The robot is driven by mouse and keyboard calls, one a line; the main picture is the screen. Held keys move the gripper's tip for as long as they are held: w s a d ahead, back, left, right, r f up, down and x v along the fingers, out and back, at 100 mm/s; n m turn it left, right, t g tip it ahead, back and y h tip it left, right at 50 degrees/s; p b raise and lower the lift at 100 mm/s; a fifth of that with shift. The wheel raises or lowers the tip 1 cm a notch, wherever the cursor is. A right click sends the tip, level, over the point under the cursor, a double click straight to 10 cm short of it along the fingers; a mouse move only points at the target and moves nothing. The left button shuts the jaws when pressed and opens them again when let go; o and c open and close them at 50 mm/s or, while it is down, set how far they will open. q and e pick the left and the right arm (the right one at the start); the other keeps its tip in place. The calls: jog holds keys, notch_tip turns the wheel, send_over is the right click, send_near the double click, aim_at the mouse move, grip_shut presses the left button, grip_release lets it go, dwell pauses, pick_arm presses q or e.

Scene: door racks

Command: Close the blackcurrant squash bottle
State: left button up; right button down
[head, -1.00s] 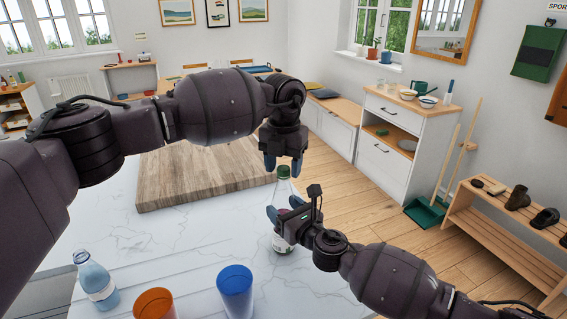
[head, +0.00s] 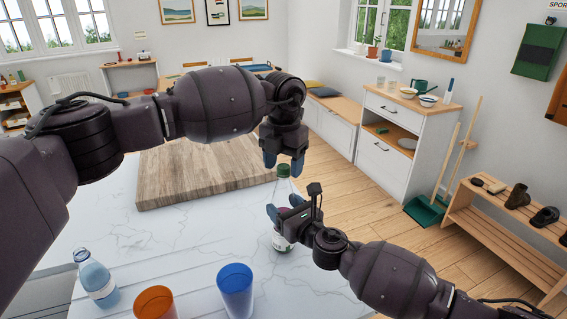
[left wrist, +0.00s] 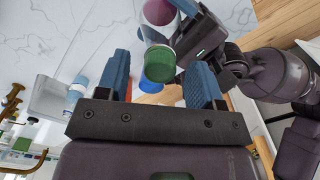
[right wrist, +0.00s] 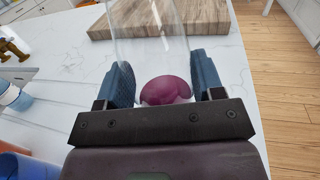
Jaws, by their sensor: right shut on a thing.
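The blackcurrant squash bottle (head: 283,187) is clear with purple liquid low inside and stands upright on the white marble counter. A green cap (left wrist: 160,64) shows at its top, between my left gripper's fingers; I cannot tell how tightly it sits. My left gripper (head: 283,165) points down over the bottle top and is open, with a gap on both sides of the cap in the left wrist view. My right gripper (head: 285,210) is shut on the bottle body from the right. The bottle also shows between its fingers in the right wrist view (right wrist: 152,45).
A wooden board (head: 200,175) lies on the counter behind the bottle. A light blue bottle (head: 95,279), an orange cup (head: 155,304) and a blue cup (head: 235,292) stand at the front left. The marble between them and the squash bottle is clear.

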pick_arm(q)
notch_tip(320, 180, up, 12)
dwell(0.8)
pick_arm(e)
jog(key=shift+c, duration=0.8)
grip_release()
jog(key=shift+s+d, duration=0.1)
jog(key=v, duration=1)
jog(key=shift+s+d, duration=0.2)
jog(key=shift+s, duration=0.05)
pick_arm(q)
jog(key=shift+s+f, duration=0.1)
